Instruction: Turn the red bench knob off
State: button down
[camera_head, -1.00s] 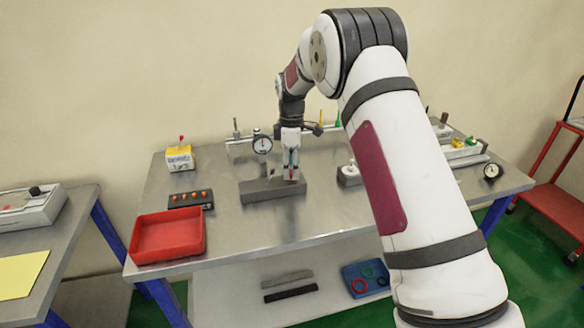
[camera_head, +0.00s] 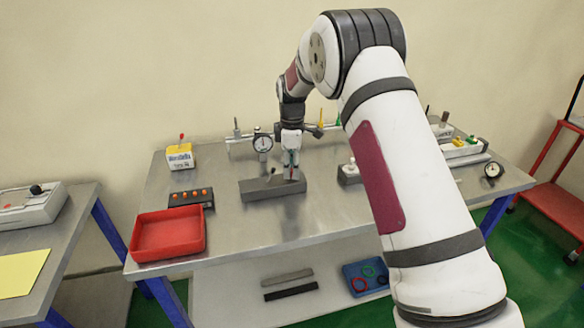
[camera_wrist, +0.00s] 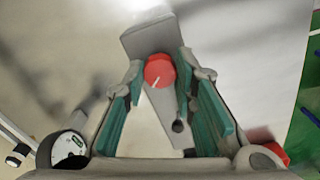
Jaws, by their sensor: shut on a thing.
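The red knob (camera_wrist: 159,70) sits on a long grey block in the wrist view, with a white mark on its face pointing to the lower left. My gripper (camera_wrist: 160,72) has its teal-padded fingers on either side of the knob and is shut on it. In the head view my gripper (camera_head: 291,172) points down at the right part of the grey block (camera_head: 258,190) on the bench. The knob is hidden there by the gripper. A small black-tipped lever (camera_wrist: 178,126) stands on the same block.
A pressure gauge (camera_head: 262,143) stands behind the block. A strip with orange buttons (camera_head: 190,198), a red tray (camera_head: 168,236) and a yellow-white box (camera_head: 180,158) are to the left. A small block with a white knob (camera_head: 349,176) is to the right. Bare bench lies in front.

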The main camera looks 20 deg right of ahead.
jog(key=m+b, duration=0.2)
jog(key=m, duration=0.2)
jog(key=shift+b, duration=0.35)
jog(key=m+b, duration=0.1)
jog(key=m, duration=0.3)
jog(key=shift+m+b, duration=0.3)
jog(key=shift+b, duration=0.1)
jog(key=m+b, duration=0.1)
jog(key=m, duration=0.3)
jog(key=shift+m, duration=0.3)
jog(key=m, duration=0.4)
jog(key=shift+b, duration=0.4)
jog(key=shift+m, duration=0.3)
jog(key=c, duration=1.3)
grip_release()
